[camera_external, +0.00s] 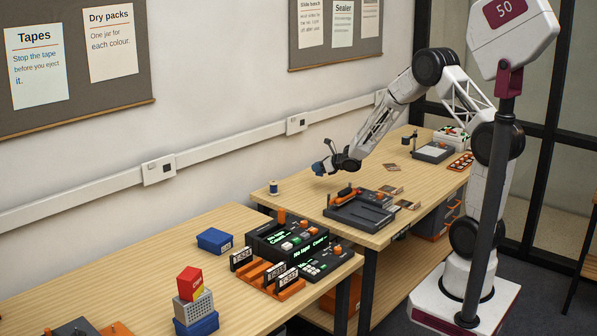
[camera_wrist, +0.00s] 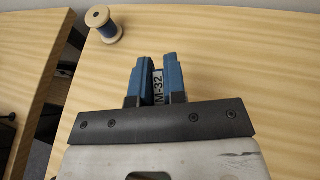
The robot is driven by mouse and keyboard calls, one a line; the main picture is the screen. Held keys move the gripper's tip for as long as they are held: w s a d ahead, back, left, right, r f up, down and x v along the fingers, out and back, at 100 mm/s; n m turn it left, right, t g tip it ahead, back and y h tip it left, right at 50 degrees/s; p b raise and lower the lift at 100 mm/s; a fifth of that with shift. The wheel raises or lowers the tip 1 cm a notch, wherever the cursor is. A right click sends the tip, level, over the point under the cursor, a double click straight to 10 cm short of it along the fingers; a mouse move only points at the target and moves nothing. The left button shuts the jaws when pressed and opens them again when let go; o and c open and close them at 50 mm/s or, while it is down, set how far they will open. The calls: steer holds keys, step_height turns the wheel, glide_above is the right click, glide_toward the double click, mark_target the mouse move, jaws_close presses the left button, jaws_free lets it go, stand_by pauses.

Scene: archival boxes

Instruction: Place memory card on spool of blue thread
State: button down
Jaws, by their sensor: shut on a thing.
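The spool of blue thread (camera_external: 273,187) stands upright at the left end of the far table, near its corner. It also shows at the upper left of the wrist view (camera_wrist: 104,25), with pale wooden ends and blue thread. My gripper (camera_external: 318,168) is above the same table, to the right of the spool and apart from it. In the wrist view my gripper (camera_wrist: 157,80) has its blue fingers shut on the memory card (camera_wrist: 158,88), a small dark piece with a pale label reading "M-32". Much of the card is hidden between the fingers, and the external view does not show it clearly.
A dark grey device (camera_external: 360,213) with orange parts stands on the far table in front of my gripper. A gap separates this table from the near table, which holds a blue box (camera_external: 214,241) and a black console (camera_external: 287,240). The tabletop around the spool is clear.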

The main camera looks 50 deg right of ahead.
steer(key=s+a+r+n+g+y, duration=0.1)
steer(key=a+n+g+y, duration=0.3)
steer(key=a, duration=0.4)
steer(key=s+a+r+n+g+y, duration=0.2)
steer(key=a+n+g+y, duration=0.2)
steer(key=a, duration=0.4)
steer(key=shift+r+n+y, duration=0.4)
steer(key=shift+n+y, duration=0.1)
steer(key=shift+n, duration=0.8)
steer(key=shift+w, duration=0.1)
glide_above(271, 182)
steer(key=shift+d+f, duration=0.1)
steer(key=shift+f, duration=0.6)
steer(key=shift+f, duration=1.75)
steer(key=shift+f, duration=0.1)
